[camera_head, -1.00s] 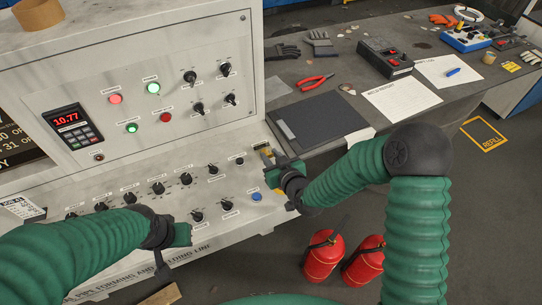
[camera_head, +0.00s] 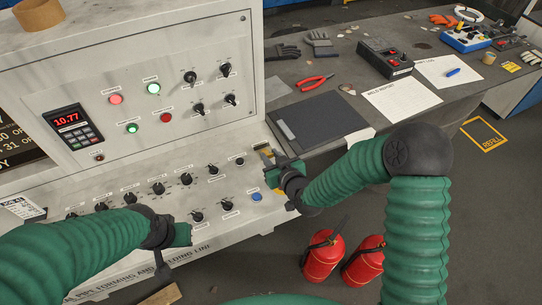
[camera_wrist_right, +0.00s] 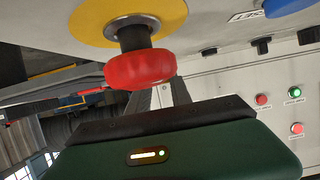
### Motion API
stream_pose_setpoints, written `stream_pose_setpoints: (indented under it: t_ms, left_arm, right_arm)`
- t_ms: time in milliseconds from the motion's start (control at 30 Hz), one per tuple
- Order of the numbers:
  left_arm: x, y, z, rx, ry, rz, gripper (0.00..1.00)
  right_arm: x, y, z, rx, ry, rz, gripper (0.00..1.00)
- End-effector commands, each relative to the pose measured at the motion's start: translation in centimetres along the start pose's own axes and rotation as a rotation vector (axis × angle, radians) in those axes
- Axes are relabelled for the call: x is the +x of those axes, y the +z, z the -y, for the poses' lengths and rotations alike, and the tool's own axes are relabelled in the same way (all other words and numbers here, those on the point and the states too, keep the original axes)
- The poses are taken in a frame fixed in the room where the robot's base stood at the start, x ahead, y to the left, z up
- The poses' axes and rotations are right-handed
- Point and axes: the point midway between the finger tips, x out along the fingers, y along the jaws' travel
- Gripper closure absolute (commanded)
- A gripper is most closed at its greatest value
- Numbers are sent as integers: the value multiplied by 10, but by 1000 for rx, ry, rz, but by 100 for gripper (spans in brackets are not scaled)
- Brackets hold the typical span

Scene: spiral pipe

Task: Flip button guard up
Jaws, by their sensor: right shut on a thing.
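A red mushroom button (camera_wrist_right: 140,70) on a dark stem with a round yellow base (camera_wrist_right: 130,18) fills the upper middle of the right wrist view. My right gripper (camera_wrist_right: 158,95) has its dark fingers right at this button, partly hidden behind it, and is shut on it. In the head view the right gripper (camera_head: 278,168) is at the right end of the sloped control panel (camera_head: 225,180), beside a small yellow part (camera_head: 267,151). I cannot make out a separate guard. My left gripper (camera_head: 182,236) hangs over the panel's front edge; its jaws are unclear.
Several black knobs and a blue button (camera_head: 256,197) sit on the panel near the right gripper. Red extinguishers (camera_head: 323,255) stand on the floor below.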

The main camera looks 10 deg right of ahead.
Motion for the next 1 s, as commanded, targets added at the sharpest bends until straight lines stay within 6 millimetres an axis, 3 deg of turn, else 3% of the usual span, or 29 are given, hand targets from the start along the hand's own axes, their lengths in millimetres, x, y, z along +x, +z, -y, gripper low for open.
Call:
stream_pose_setpoints:
  t_ms: [267,700,1000]
  left_arm:
    - [-33,-8,0,0,0,0,100]
    - [-103,-24,0,0,0,0,100]
    - [-128,-30,0,0,0,0,100]
  right_arm:
    - [-3,-18,0,-1,1,94,100]
    - [4,-45,1,-3,0,412,100]
    - [12,-53,1,-3,0,562,100]
